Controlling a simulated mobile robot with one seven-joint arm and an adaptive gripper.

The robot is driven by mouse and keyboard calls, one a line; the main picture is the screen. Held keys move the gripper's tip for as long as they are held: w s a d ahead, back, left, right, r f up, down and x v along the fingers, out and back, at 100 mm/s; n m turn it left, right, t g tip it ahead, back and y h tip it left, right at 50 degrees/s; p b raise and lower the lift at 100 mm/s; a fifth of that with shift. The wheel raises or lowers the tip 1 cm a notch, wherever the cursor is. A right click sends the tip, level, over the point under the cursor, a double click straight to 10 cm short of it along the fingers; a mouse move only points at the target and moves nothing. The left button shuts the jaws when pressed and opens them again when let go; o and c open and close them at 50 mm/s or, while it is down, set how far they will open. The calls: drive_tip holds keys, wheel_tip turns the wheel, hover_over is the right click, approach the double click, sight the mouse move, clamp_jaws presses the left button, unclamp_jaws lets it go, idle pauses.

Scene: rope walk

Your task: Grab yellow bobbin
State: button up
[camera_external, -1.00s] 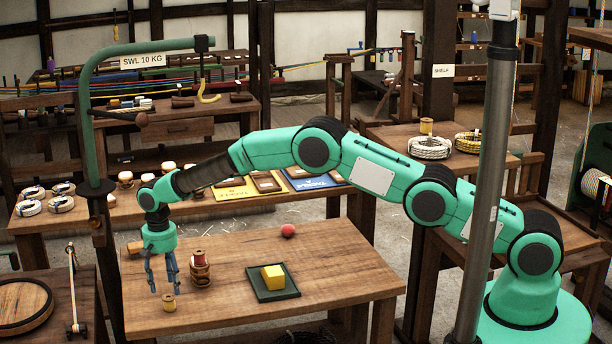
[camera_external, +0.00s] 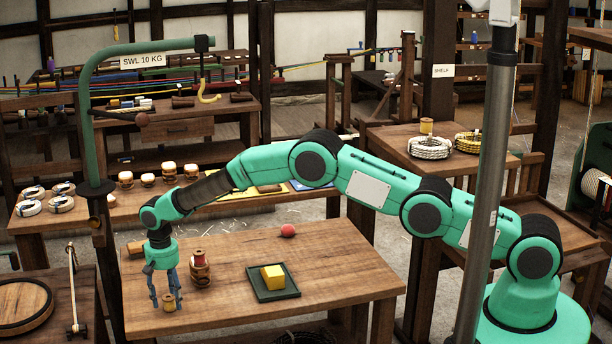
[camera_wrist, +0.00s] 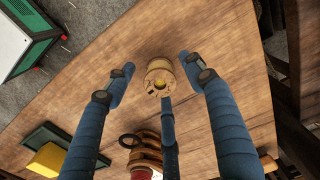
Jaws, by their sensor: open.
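The yellow bobbin (camera_external: 168,304), a small wooden-looking spool with a yellowish core, stands on the wooden table (camera_external: 330,283) near its front left. It also shows in the wrist view (camera_wrist: 161,76). My gripper (camera_external: 167,304) points down over it, with the fingers low around it. In the wrist view my gripper's (camera_wrist: 158,88) two blue outer fingers stand apart on either side of the bobbin, and a third finger lies below it. Gaps show between the outer fingers and the bobbin. Any contact with the third finger is unclear.
A wooden stand with a red spool (camera_external: 199,258) is close behind my gripper to the right. A yellow cube (camera_external: 272,276) sits in a dark green tray (camera_external: 258,295). A red ball (camera_external: 288,230) lies near the back edge. The table's right side is mostly clear.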

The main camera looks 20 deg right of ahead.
drive_tip(key=shift+f, duration=0.75)
drive_tip(key=shift+c, duration=0.2)
drive_tip(key=c, duration=1)
